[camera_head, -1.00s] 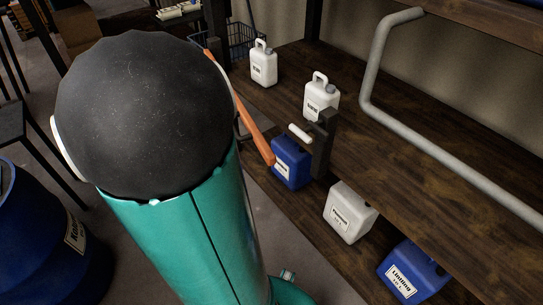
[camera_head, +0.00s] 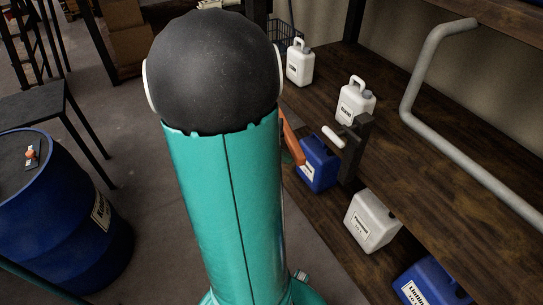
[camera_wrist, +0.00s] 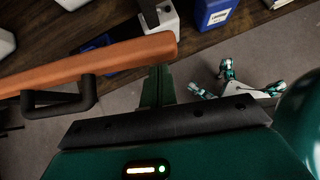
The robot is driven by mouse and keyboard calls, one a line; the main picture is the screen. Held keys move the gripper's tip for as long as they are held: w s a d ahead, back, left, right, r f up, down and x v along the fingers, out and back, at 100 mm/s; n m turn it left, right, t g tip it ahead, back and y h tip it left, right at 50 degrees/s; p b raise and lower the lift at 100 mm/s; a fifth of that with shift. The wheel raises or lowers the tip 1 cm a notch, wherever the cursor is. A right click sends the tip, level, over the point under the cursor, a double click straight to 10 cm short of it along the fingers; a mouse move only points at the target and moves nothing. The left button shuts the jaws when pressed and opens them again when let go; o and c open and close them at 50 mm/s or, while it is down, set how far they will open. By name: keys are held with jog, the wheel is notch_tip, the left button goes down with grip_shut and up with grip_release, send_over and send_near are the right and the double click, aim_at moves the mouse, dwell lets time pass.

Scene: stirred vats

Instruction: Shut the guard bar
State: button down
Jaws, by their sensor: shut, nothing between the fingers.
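The guard bar appears to be the orange bar (camera_wrist: 120,65) with a black bracket handle (camera_wrist: 60,100), crossing the upper left of the wrist view. In the head view only a short piece of the orange bar (camera_head: 292,140) shows beside my arm, which hides the rest. Its visible end is left of a dark post (camera_head: 352,150) with a white peg, apart from it in the picture. My gripper (camera_wrist: 158,82) is shut and empty. Its fingers reach up to the bar's lower edge near its right end; I cannot tell whether they touch it.
A wooden shelf holds white jugs (camera_head: 356,100), a blue can (camera_head: 318,163) and a pale can (camera_head: 372,220). A grey bent pipe (camera_head: 408,90) runs along the right.

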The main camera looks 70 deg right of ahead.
jog(key=shift+s, duration=0.15)
jog(key=s+d, duration=0.5)
jog(key=s, duration=0.2)
jog(key=shift+s+d, duration=0.3)
jog(key=shift+s, duration=0.05)
